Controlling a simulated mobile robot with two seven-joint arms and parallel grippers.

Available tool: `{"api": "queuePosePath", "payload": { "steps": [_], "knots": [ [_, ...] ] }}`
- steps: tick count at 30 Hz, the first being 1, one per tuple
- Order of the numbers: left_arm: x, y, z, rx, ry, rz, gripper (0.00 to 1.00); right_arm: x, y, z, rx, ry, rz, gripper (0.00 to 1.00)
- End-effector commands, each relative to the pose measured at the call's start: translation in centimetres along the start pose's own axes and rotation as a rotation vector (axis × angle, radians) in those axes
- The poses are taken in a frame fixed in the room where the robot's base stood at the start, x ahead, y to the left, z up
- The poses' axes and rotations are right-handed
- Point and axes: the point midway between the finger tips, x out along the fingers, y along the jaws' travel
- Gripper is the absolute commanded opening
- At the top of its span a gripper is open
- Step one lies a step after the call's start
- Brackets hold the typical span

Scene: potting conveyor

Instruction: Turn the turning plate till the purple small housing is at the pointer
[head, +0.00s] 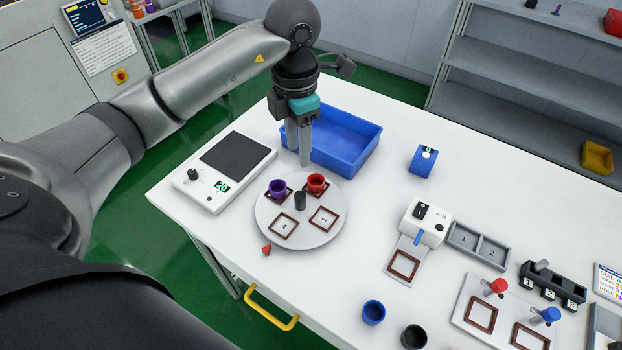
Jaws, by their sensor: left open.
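The turning plate (272,220) is a pale round disc on the white table, with a dark upright knob (300,202) at its centre and brown square frames. The purple small housing (277,188) stands at the plate's back left. A red housing (317,183) stands at its back right. The two front squares are empty. The red pointer (266,249) lies on the table at the plate's front left; the purple housing is away from it. My left gripper (305,161) is open, pointing down at the plate's far edge; contact cannot be told. My right gripper is out of view.
A blue bin (355,151) stands behind the plate, close to my left gripper. A grey-white scale (222,172) is at left. A white device (425,220), blue cup (373,312) and black cup (413,337) are at right. Table between plate and device is clear.

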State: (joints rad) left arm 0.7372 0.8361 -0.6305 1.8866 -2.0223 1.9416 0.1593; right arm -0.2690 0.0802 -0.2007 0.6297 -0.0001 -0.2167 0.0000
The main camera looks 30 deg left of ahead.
Motion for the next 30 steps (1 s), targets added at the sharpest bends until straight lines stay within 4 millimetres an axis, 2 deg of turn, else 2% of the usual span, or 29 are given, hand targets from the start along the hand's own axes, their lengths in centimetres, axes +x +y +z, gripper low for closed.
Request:
{"api": "queuePosePath", "payload": {
  "steps": [5,9,15,21,25,30],
  "knots": [
    [2.1,-0.1,-0.1,0.000,0.005,-0.003,0.45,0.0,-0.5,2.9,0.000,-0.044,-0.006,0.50],
    [5.0,-0.1,-0.2,0.000,0.007,-0.004,0.45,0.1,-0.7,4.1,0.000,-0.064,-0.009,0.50],
    [9.4,-0.1,-0.1,-0.001,0.006,-0.004,0.45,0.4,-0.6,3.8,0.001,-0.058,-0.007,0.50],
    [13.0,-0.1,-0.1,0.001,0.004,-0.003,0.45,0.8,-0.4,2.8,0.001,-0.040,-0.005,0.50],
    [14.4,-0.1,-0.1,0.000,0.002,-0.002,0.45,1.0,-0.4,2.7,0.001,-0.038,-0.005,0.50],
    [15.1,-0.1,0.0,0.001,0.001,-0.002,0.45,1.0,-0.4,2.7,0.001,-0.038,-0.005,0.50]
  ]
}}
